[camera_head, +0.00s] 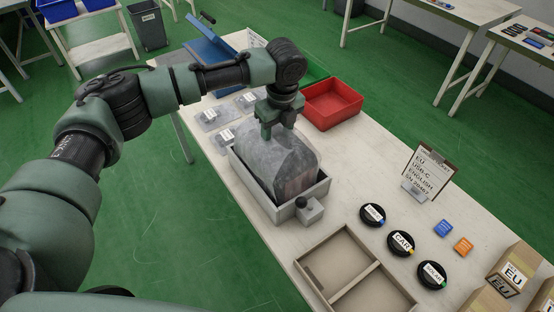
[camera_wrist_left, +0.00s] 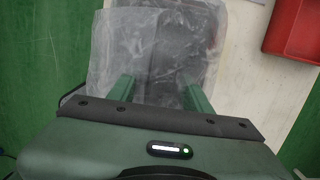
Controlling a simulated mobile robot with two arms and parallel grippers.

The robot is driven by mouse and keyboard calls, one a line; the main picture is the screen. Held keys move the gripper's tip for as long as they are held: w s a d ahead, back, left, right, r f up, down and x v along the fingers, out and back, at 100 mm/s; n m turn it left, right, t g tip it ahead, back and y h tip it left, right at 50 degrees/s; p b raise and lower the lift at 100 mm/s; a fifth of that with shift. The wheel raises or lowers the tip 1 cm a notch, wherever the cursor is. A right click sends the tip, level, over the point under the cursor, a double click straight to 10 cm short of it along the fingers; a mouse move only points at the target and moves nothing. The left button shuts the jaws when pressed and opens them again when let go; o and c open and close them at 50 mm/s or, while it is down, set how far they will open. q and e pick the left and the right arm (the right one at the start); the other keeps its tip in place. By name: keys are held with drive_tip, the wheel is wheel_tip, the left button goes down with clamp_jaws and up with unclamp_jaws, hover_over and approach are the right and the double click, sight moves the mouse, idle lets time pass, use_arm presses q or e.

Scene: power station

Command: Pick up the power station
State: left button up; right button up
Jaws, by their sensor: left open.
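The power station appears to be the bulky dark-grey block (camera_head: 280,160) wrapped in cloudy clear plastic, sitting in a light-grey open box (camera_head: 262,203) on the table. The plastic blurs its details. My left gripper (camera_head: 280,122) is at the top far side of the wrapped block, pointing down, jaws open. In the left wrist view its two green fingers (camera_wrist_left: 160,92) stand apart, with the plastic-wrapped block (camera_wrist_left: 155,45) in front of and between them. I cannot tell whether they touch it. My right gripper is not in view.
A red bin (camera_head: 333,104) stands behind the box. Flat plastic-wrapped packets (camera_head: 215,117) lie to its left. A divided tray (camera_head: 350,270), black discs (camera_head: 401,243), a label stand (camera_head: 427,172) and cartons (camera_head: 513,268) are nearer and to the right. A small grey block with a black knob (camera_head: 309,211) touches the box's corner.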

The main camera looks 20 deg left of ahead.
use_arm(q)
drive_tip(key=shift+f, duration=0.15)
idle(0.4)
clamp_jaws()
idle(1.2)
drive_tip(key=shift+w, duration=0.1)
